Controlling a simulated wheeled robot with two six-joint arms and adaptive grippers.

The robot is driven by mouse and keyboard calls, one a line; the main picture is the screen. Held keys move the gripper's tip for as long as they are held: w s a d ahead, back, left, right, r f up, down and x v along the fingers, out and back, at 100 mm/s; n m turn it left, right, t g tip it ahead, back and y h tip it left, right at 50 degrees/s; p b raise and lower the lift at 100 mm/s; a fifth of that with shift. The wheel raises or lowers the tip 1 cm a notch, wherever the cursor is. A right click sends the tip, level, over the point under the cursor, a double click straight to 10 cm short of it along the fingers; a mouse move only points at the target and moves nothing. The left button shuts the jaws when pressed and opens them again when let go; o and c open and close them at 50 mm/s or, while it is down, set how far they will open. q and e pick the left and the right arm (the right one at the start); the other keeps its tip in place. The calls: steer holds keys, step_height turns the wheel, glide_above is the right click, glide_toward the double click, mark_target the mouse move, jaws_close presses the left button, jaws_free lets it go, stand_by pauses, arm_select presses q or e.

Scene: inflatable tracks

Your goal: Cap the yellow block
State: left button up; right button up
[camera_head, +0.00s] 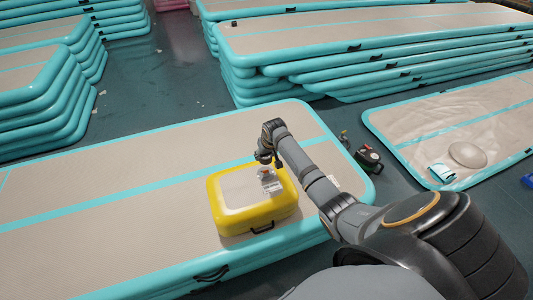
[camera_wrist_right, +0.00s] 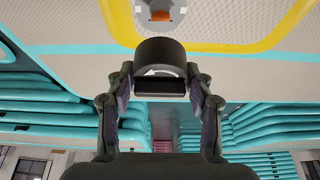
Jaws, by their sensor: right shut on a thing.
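The yellow block (camera_head: 230,222) lies on a beige inflatable track with turquoise edges, its pale top facing up and a dark handle on its near side. A clear-grey fitting with an orange-red centre (camera_head: 270,182) sits on the block's top near its far right corner; this fitting also shows in the right wrist view (camera_wrist_right: 160,13). My right gripper (camera_head: 266,154) is above the far edge of the block. In the wrist view, its fingers are shut on a black round cap (camera_wrist_right: 160,56), held apart from the fitting as far as I can tell. My left gripper is out of view.
The inflatable track (camera_head: 110,215) under the block has wide bare room to the left. A dark pump-like device (camera_head: 368,158) stands on the floor to the right. A flatter track (camera_head: 420,128) bears a pale round object (camera_head: 467,154). Track stacks (camera_head: 400,68) fill the back.

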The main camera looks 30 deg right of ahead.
step_height(320, 180, down, 4)
steer(key=shift+f+b, duration=0.1)
steer(key=shift+b, duration=1.1)
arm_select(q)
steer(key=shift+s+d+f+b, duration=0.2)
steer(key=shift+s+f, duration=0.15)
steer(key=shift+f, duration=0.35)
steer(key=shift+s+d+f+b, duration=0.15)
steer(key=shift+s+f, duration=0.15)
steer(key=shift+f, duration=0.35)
arm_select(e)
steer(key=shift+f, duration=0.75)
arm_select(q)
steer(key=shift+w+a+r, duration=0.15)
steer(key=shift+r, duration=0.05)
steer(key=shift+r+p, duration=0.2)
steer(key=shift+p, duration=0.2)
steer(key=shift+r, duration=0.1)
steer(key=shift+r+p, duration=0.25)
steer(key=shift+p, duration=0.1)
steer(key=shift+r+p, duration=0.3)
